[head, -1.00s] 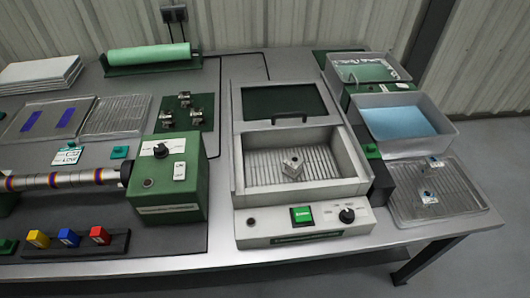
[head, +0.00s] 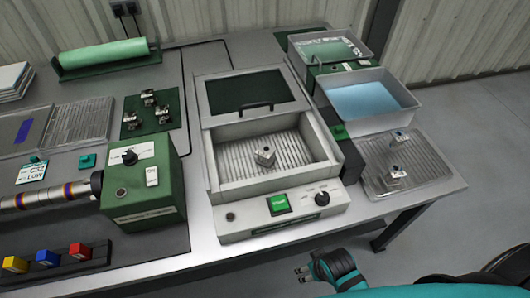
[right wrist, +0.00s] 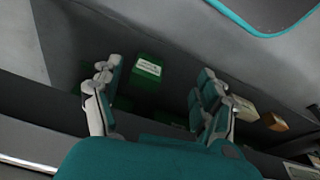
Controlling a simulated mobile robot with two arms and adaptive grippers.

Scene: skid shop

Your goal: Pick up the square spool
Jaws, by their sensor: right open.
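A small metallic block with a hole in its top (head: 264,157) stands on the ribbed floor of the open white machine (head: 216,172); it looks like a spool. Two more small metal pieces, each with a blue mark, stand on the clear ribbed tray (head: 438,168) at the right: one at the front (head: 397,172) and one at the back (head: 400,138). I cannot tell for sure which piece is the square spool. My right gripper (head: 303,271) is open and empty off the table's front edge, well away from these pieces. It also shows open in the right wrist view (right wrist: 158,98). My left gripper is out of view.
Several metal parts sit on a green mat (head: 130,131) at the left. A green box with a dial (head: 150,200) stands beside the machine. Two bins, one with blue liquid (head: 365,100), stand behind the tray. The machine's raised walls surround the block.

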